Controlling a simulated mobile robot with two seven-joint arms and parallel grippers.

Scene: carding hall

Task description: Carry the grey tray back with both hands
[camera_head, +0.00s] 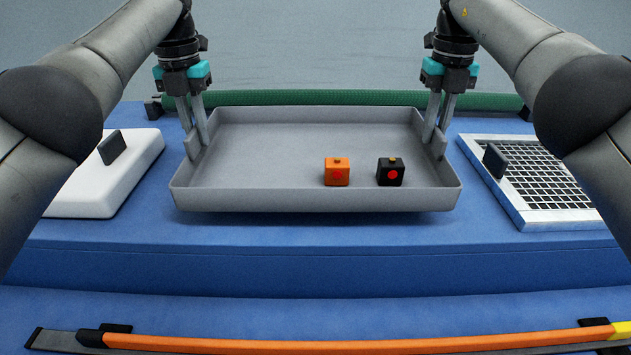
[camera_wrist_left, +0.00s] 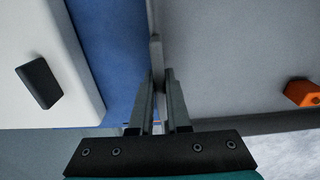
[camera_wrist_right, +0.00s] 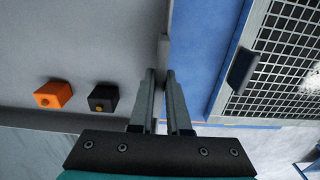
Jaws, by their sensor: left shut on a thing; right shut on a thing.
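The grey tray (camera_head: 260,160) is in the middle of the head view, over the blue surface, with a shadow under its front edge. It looks level. My left gripper (camera_head: 198,140) is shut on the tray's left wall; the wrist view shows that wall between its fingers (camera_wrist_left: 159,80). My right gripper (camera_head: 436,138) is shut on the tray's right wall, also seen between the fingers in the right wrist view (camera_wrist_right: 161,75). An orange block (camera_head: 337,172) and a black block (camera_head: 390,172), each with a red dot, stand upright inside the tray, right of its middle.
A white lidded panel (camera_head: 95,190) with a dark handle lies left of the tray. A metal mesh panel (camera_head: 535,178) with a dark handle lies to the right. A green roll (camera_head: 320,98) runs behind the tray. An orange bar (camera_head: 330,345) crosses the front. Bare blue surface (camera_head: 300,265) lies before the tray.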

